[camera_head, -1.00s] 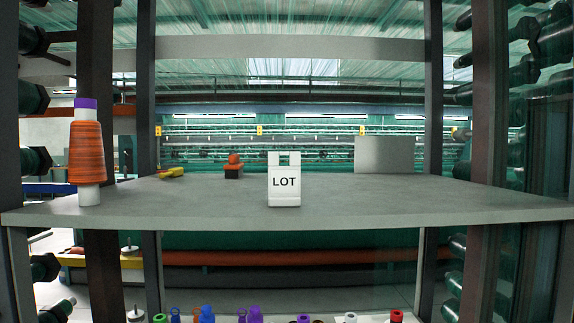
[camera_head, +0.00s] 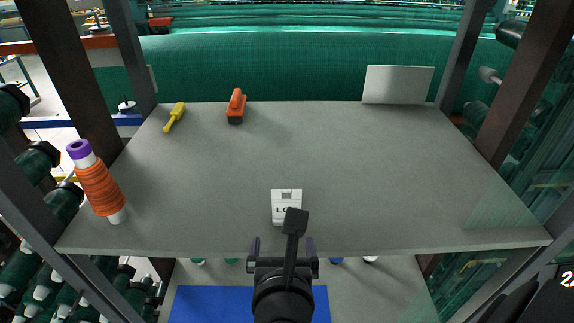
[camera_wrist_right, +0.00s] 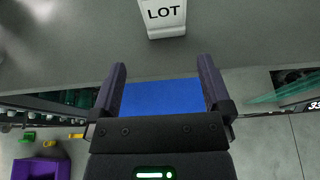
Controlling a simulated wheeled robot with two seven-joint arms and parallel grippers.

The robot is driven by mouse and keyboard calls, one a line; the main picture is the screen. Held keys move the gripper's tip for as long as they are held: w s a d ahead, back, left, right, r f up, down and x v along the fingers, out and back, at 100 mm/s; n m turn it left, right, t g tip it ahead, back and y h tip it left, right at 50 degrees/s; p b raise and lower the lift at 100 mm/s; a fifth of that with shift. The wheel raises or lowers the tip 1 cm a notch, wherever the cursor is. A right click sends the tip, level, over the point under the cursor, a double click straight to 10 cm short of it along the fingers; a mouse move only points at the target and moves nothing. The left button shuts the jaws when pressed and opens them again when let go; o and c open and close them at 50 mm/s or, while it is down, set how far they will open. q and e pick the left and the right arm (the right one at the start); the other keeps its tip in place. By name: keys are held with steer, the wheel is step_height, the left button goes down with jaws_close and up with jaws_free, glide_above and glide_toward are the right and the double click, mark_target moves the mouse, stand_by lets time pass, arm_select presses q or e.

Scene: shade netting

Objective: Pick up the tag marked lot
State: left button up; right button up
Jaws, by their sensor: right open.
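The white tag marked LOT (camera_head: 284,195) stands near the front edge of the grey shelf (camera_head: 200,215). Part of its lettering is hidden behind my right arm in the head view. In the right wrist view the tag (camera_wrist_right: 165,14) shows at the top, cut off by the frame, with LOT readable. My right gripper (camera_head: 282,244) is open and empty at the shelf's front edge, just short of the tag. In the wrist view its two fingers (camera_wrist_right: 162,68) are spread, with the tag beyond their tips and not touched. My left gripper is not in view.
An orange thread cone (camera_head: 99,188) stands at the shelf's left. A yellow tool (camera_head: 175,117), an orange-handled brush-like thing (camera_head: 236,106) and a grey upright panel (camera_head: 398,84) are at the back. Dark posts flank the shelf. Its middle and right are clear.

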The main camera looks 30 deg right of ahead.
mark_target(286, 205)
steer(key=x, duration=0.5)
steer(key=shift+d+r, duration=0.25)
steer(key=shift+r, duration=0.1)
steer(key=shift+w+d, duration=0.2)
steer(key=shift+w, duration=0.1)
steer(key=x, duration=0.5)
steer(key=shift+d+r, duration=0.15)
steer(key=shift+r, duration=0.3)
steer(key=shift+s, duration=0.15)
steer(key=shift+c, duration=0.4)
steer(key=c, duration=1)
steer(key=shift+r, duration=0.1)
steer(key=shift+c, duration=0.2)
